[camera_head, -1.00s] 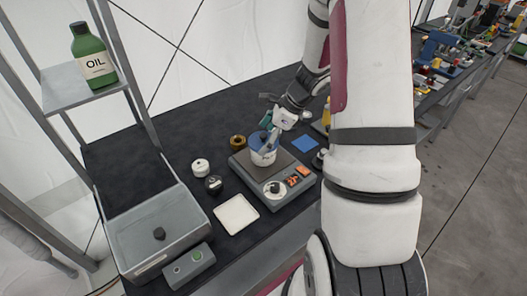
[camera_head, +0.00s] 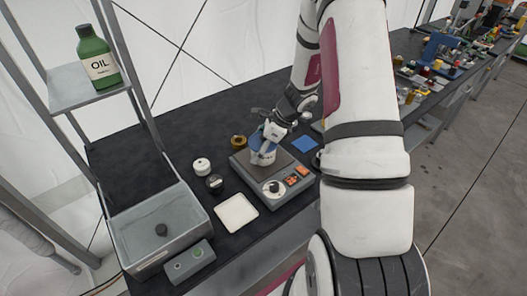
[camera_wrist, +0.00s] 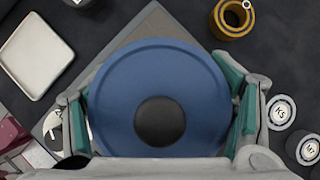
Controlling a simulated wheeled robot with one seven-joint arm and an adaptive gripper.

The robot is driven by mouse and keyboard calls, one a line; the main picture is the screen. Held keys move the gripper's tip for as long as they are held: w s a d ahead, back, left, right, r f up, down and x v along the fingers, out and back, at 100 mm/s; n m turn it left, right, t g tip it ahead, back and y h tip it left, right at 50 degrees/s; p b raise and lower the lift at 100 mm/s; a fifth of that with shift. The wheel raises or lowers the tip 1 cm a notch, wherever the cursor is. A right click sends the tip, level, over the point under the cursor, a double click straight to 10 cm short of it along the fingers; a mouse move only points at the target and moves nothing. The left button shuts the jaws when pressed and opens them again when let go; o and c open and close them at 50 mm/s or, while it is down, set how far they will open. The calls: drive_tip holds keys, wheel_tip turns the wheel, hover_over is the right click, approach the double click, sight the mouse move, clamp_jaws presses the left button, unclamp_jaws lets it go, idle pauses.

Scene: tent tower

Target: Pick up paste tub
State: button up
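The paste tub, which I take to be the round tub with a blue lid and dark centre knob, (camera_wrist: 160,75) fills the middle of the wrist view. In the head view it (camera_head: 262,157) stands upright on the scale (camera_head: 262,187), its top partly hidden by my gripper (camera_head: 271,140). In the wrist view my gripper (camera_wrist: 162,108) is open around the tub, one teal-padded finger on each side. The pads sit very close to the lid's edge; I cannot tell whether they touch it.
A white square tray (camera_head: 237,213), a white jar (camera_head: 201,166), a black jar (camera_head: 214,183) and a brass ring (camera_head: 239,141) lie near the scale.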

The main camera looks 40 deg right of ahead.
drive_tip(key=c, duration=0.5)
drive_tip(key=shift+r, duration=0.1)
